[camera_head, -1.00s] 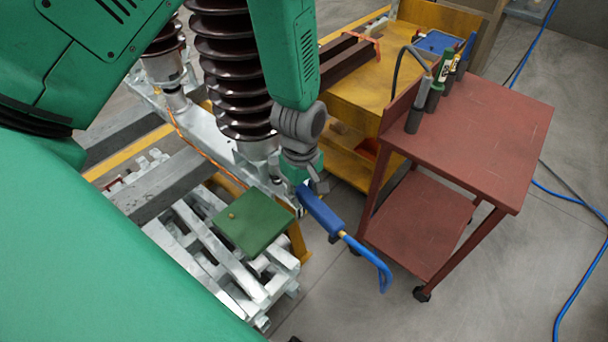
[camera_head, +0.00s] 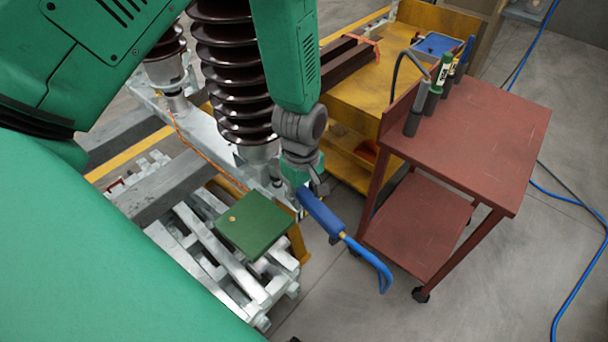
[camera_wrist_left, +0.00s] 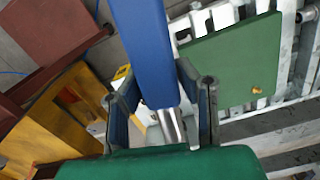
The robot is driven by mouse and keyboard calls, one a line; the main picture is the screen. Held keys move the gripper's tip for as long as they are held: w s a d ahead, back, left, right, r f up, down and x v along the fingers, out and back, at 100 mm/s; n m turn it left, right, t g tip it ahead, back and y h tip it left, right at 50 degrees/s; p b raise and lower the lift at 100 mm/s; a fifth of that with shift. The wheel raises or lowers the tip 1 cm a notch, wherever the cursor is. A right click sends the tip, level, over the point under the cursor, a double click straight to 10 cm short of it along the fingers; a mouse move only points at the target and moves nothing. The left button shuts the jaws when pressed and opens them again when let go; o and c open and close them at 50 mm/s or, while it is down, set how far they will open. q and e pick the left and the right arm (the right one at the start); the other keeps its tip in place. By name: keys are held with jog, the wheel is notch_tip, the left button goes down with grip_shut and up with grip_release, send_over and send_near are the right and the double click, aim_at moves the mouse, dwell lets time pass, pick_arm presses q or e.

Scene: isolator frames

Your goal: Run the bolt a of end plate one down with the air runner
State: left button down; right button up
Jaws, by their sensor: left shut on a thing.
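My left gripper (camera_head: 308,188) is shut on the air runner (camera_head: 322,214), a blue cylinder with a brass fitting and a blue hose at its lower end. In the left wrist view the gripper's two fingers (camera_wrist_left: 162,98) stand on both sides of the runner's blue body (camera_wrist_left: 146,48), and its bright metal nose (camera_wrist_left: 172,126) shows between them. The gripper is beside the foot of the brown ribbed insulator (camera_head: 232,70), at the end of the grey steel frame. I cannot make out bolt a or tell which part is end plate one. My right gripper is not in view.
A green plate (camera_head: 254,224) with a small brass knob lies on the galvanised frame, left of the runner. A red cart (camera_head: 475,145) with upright tools (camera_head: 432,100) stands to the right. A yellow bench (camera_head: 360,85) is behind. Open floor lies at the lower right.

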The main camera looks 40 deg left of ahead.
pick_arm(q)
jog(key=shift+p, duration=0.3)
dwell(0.5)
jog(key=shift+f+b, duration=0.45)
jog(key=shift+f, duration=0.5)
dwell(0.4)
jog(key=shift+d+f+p, duration=0.1)
jog(key=shift+f+p, duration=0.15)
jog(key=shift+p, duration=0.25)
dwell(2.3)
notch_tip(320, 180, up, 7)
jog(key=p, duration=0.6)
jog(key=shift+p, duration=0.3)
